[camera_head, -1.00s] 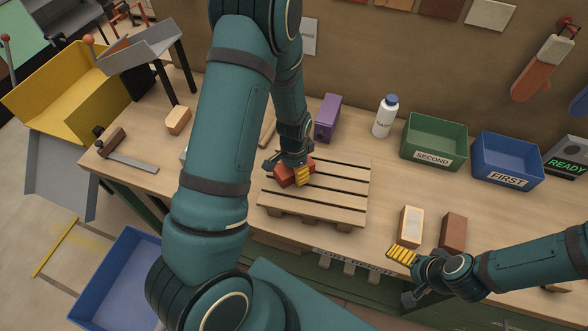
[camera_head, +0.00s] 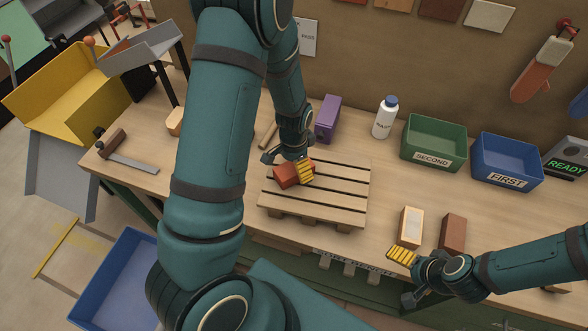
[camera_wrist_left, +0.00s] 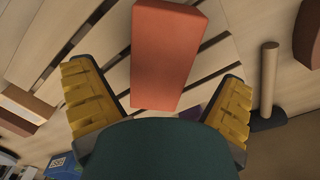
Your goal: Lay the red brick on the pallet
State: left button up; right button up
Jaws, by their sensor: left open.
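The red brick (camera_head: 287,176) lies on the wooden pallet (camera_head: 335,205), near its back left part. In the left wrist view the brick (camera_wrist_left: 168,55) rests over the slats, with a gap to each yellow-padded finger. My left gripper (camera_head: 288,164) is open just above the brick, its fingers on either side of it. The left gripper's fingers also show wide apart in the left wrist view (camera_wrist_left: 158,105). My right gripper (camera_head: 402,277) is open and empty by the table's front edge, right of the pallet.
A pale-faced brick (camera_head: 410,227) and a brown brick (camera_head: 453,232) stand right of the pallet. A purple brick (camera_head: 328,119), a white bottle (camera_head: 385,117), a green bin (camera_head: 434,142) and a blue bin (camera_head: 507,161) line the back. The pallet's right part is clear.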

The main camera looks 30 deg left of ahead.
aim_at(294, 167)
pick_arm(q)
notch_tip(294, 167, up, 9)
jog(key=shift+f, duration=0.1)
dwell(0.7)
